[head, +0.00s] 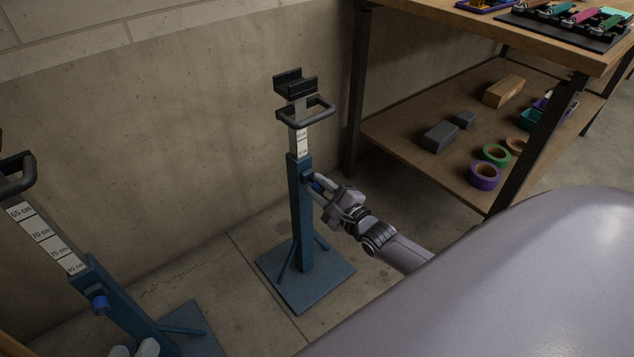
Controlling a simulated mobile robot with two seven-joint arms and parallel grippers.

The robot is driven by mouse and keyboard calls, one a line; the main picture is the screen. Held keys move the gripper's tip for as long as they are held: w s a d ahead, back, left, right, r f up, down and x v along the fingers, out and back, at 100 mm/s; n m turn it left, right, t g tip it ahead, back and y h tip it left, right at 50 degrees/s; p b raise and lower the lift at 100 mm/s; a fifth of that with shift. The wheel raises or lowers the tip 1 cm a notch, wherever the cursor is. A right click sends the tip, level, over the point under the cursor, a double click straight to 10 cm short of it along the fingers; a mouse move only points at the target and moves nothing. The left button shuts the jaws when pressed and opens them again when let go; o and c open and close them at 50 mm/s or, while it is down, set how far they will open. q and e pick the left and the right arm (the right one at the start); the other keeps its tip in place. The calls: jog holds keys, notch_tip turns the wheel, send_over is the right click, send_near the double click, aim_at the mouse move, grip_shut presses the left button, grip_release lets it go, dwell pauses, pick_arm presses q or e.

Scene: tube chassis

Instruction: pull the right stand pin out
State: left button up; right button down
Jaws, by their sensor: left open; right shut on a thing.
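The right stand (301,215) is an upright blue post on a square base, with a black cradle and handle on top. My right gripper (322,184) reaches in from the lower right and is shut on the right stand pin (317,187), a blue knob on the post's side, mostly hidden by the fingers. I cannot tell how deep the pin sits. The left stand (125,308) shows at the lower left with its own blue pin (100,303). My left gripper (135,348) shows only as pale fingertips at the bottom edge, open, near the left stand's base.
A wooden shelf unit (400,131) stands at the right, with tape rolls (484,177) and grey blocks (440,136) on its lower board. Its dark leg (357,95) is close to the right stand. A concrete wall (150,150) runs behind. Floor between the stands is clear.

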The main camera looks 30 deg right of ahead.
jog(key=shift+s+r+p, duration=0.15)
jog(key=shift+s+p, duration=0.15)
jog(key=shift+s, duration=0.45)
jog(key=shift+s+d, duration=0.1)
jog(key=shift+s, duration=0.3)
pick_arm(q)
jog(key=shift+a+f+y, duration=0.3)
pick_arm(e)
jog(key=shift+s+f, duration=0.2)
jog(key=shift+f, duration=0.05)
jog(key=c, duration=0.9)
grip_release()
jog(key=shift+s+r, duration=0.1)
pick_arm(q)
jog(key=shift+d+r, duration=0.15)
pick_arm(e)
jog(key=shift+o, duration=0.2)
